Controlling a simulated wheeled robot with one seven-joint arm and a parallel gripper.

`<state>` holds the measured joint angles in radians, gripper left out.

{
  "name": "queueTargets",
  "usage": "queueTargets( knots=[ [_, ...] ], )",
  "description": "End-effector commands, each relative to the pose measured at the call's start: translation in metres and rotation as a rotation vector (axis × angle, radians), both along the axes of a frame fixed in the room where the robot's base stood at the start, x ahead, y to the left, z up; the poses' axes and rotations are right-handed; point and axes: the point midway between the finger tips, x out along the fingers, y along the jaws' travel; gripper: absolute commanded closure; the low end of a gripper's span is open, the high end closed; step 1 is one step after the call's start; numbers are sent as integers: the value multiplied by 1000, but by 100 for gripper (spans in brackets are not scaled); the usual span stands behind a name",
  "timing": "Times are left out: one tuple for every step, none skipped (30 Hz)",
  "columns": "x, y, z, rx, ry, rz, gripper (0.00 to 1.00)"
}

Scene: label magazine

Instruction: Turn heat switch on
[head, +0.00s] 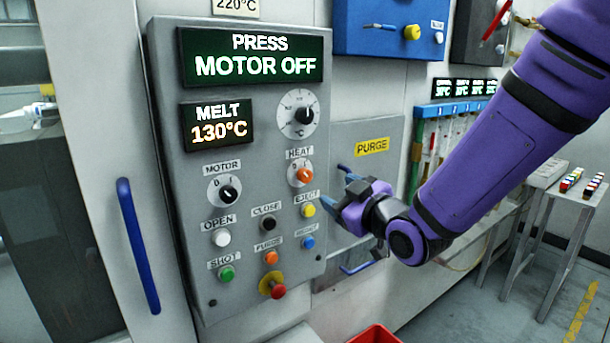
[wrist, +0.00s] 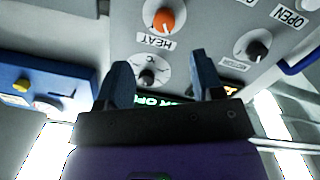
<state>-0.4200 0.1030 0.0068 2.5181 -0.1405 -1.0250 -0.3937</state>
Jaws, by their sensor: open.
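The heat switch is an orange rotary knob (head: 304,174) on a white dial under the label HEAT, on the grey control panel (head: 168,120). It also shows at the top of the wrist view (wrist: 162,20), where the panel appears upside down. The exact pointer setting is too small to tell. My gripper (head: 334,188) is just right of the panel's edge in the head view, its blue fingers pointing toward the panel. In the wrist view my gripper (wrist: 160,68) is open and empty, with the fingers apart from the heat switch.
The yellow eject button (head: 308,210) and several other buttons sit below. A blue handle (head: 138,245) stands left of the panel, and a red bin (head: 375,335) is below.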

Motion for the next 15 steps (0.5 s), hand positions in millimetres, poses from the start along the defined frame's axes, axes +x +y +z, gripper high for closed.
queueTargets(
  knots=[
    [0,4,-2,4,-13,10,39],
    [0,5,-2,5,-19,13,39],
    [0,7,-2,6,-25,16,39],
    [1,8,-2,7,-28,18,39],
    [2,9,-2,9,-30,18,39],
    [5,10,-2,9,-31,18,39],
    [7,12,-2,9,-31,18,39],
    [10,14,-2,9,-31,18,39],
    [15,17,-2,9,-31,18,39],
    [18,19,-2,8,-29,18,39],
    [23,22,-2,8,-30,19,39],
    [29,26,-2,8,-30,19,39],
    [33,29,-2,8,-30,19,39],
    [38,32,-2,9,-31,19,39],
    [44,36,-2,9,-31,19,39]
  ],
)
